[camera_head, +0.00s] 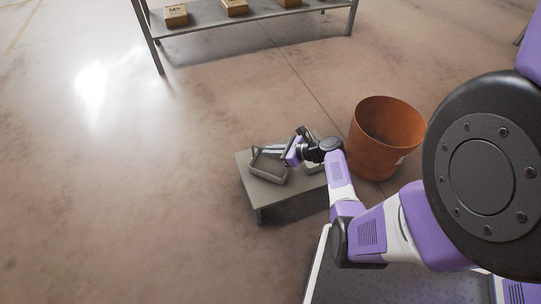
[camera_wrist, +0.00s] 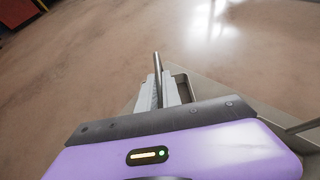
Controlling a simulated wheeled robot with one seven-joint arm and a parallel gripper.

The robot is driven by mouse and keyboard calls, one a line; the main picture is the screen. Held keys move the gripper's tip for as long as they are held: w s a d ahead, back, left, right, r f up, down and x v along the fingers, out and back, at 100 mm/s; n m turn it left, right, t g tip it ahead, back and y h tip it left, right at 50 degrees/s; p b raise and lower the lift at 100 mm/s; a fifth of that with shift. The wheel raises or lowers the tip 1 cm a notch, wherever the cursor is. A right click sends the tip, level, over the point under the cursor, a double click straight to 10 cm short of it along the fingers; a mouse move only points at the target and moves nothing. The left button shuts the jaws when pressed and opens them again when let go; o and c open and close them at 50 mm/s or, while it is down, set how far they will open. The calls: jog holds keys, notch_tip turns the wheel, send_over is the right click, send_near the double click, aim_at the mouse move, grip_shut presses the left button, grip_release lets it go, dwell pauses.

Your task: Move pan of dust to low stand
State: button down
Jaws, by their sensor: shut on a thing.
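The low stand (camera_head: 247,187) is a small grey table on the floor in the middle of the head view. A grey pan with raised sides (camera_head: 268,169) is over its top at the left end; whether it rests on the top or hangs just above it I cannot tell. My gripper (camera_head: 283,151) reaches in from the right and is shut at the pan's right side. In the wrist view, my gripper (camera_wrist: 164,93) has its fingers closed around a thin grey bar, the pan's handle (camera_wrist: 157,68). Part of the pan's rim (camera_wrist: 182,79) shows beyond the fingers; dust is not discernible.
An orange-brown bin (camera_head: 378,145) stands on the floor right of the stand. Another light grey item (camera_head: 313,134) is partly hidden behind my gripper. A grey shelf (camera_head: 205,22) with several small boxes is at the back. The floor to the left is clear.

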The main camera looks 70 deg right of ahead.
jog(key=shift+f, duration=0.4)
jog(key=c, duration=1.5)
grip_release()
jog(key=shift+c, duration=0.2)
